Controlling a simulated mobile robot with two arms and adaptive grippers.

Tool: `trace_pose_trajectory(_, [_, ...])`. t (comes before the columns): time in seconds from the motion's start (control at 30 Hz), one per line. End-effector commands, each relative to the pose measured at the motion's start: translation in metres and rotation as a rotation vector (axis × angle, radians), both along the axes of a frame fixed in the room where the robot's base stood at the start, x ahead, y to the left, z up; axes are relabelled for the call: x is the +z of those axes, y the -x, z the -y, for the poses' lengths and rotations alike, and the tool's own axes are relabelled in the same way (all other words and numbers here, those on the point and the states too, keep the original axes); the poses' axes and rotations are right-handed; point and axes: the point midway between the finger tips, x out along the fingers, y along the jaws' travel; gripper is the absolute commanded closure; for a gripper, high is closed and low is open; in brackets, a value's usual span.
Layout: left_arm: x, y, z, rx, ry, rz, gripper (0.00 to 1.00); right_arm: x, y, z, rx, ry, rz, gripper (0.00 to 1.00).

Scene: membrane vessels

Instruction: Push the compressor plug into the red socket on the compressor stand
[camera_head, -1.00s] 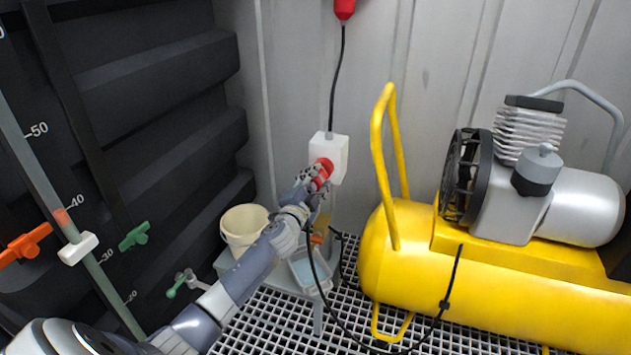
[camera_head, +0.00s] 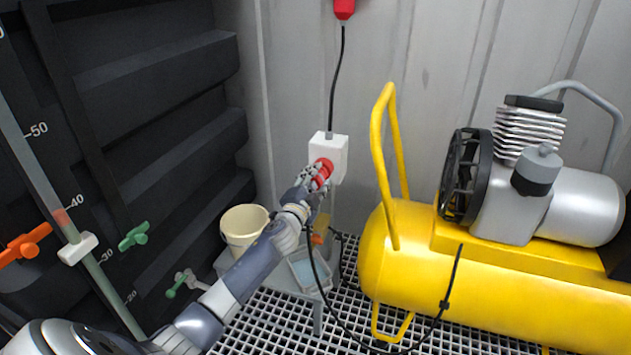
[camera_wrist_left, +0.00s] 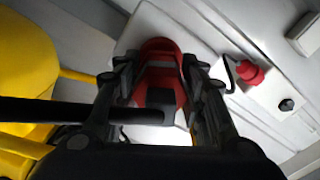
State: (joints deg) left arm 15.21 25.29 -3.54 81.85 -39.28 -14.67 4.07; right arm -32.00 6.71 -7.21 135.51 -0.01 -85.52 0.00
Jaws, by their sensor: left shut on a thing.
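The white socket box (camera_head: 333,149) stands on a post near the wall, with the red socket (camera_head: 325,165) on its front. In the left wrist view the red socket (camera_wrist_left: 160,48) is straight ahead, beyond the fingertips. My left gripper (camera_head: 319,179) is at the socket, shut on the compressor plug (camera_wrist_left: 162,92), which is dark and red between the fingers. The plug is lined up with the socket and its front meets or overlaps the red ring. How deep it sits is hidden by the fingers. A black cable (camera_wrist_left: 60,110) runs to it. My right gripper is not in view.
The yellow compressor (camera_head: 475,280) stands to the right, its yellow handle (camera_head: 385,150) near the box. The cable (camera_head: 345,325) hangs in a loop over the floor grating.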

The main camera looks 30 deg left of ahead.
Motion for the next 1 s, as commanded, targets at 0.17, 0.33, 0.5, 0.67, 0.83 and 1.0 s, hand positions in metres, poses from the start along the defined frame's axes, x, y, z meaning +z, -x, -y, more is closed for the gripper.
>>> trace_pose_trajectory(0.17, [0.0, -0.003, -0.001, -0.001, 0.0, 0.0, 1.0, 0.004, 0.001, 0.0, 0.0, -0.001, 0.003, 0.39])
trace_pose_trajectory(0.33, [0.001, -0.006, -0.001, 0.0, 0.0, 0.001, 1.0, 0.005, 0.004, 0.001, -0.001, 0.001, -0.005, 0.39])
trace_pose_trajectory(0.5, [0.001, -0.006, -0.001, 0.0, 0.0, 0.001, 0.39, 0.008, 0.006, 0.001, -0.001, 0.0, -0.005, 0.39])
trace_pose_trajectory(0.67, [0.0, -0.006, -0.001, -0.001, 0.0, 0.0, 0.39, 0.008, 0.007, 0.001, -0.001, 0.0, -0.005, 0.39])
trace_pose_trajectory(0.83, [-0.001, -0.006, -0.001, -0.001, -0.001, -0.001, 0.39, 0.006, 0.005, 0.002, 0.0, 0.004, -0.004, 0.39])
trace_pose_trajectory(1.0, [-0.001, 0.004, 0.001, -0.001, -0.001, -0.001, 0.39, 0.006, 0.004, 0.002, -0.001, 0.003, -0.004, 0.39])
